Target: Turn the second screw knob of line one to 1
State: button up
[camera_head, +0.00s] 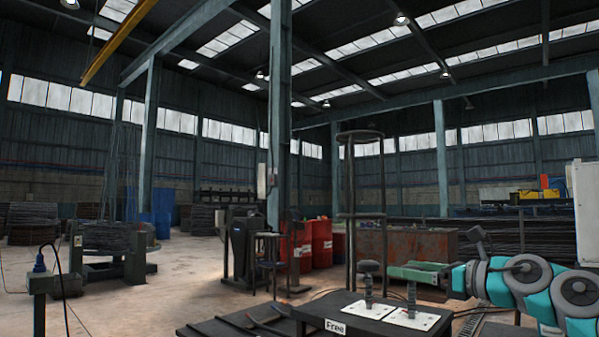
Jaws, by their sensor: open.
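Two upright screw posts stand on a dark table at the lower right. The left post (368,288) has a dark round knob (369,266) on top and rises from a white plate (366,311). The right post (412,300) rises from a second white plate (410,320); its top meets a green part behind it, and I cannot make out a knob. Line marks and settings are too small to read. I cannot make out my gripper's fingers.
The dark table (318,308) carries a "Free" label (335,326). A tall dark frame (350,215) rises behind the posts. Red drums (322,243) and a rusty bin (405,248) stand farther back. A wire coil stand (108,245) is at left. Open floor lies between.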

jog(key=shift+d+m+t+h, duration=0.1)
jog(key=shift+m+t+h, duration=0.2)
jog(key=shift+m+h, duration=0.15)
jog(key=shift+m+t+h, duration=0.4)
jog(key=shift+m+h, duration=0.05)
jog(key=shift+h, duration=0.3)
jog(key=shift+a+m+t+h, duration=0.2)
jog(key=shift+m+t+h, duration=0.2)
jog(key=shift+m+h, duration=0.3)
jog(key=shift+h, duration=0.6)
jog(key=shift+m+t+h+b, duration=0.35)
jog(key=shift+m+t+h, duration=0.05)
jog(key=shift+f+m+h+b, duration=0.15)
jog(key=shift+m+h+b, duration=0.35)
jog(key=shift+h+b, duration=0.25)
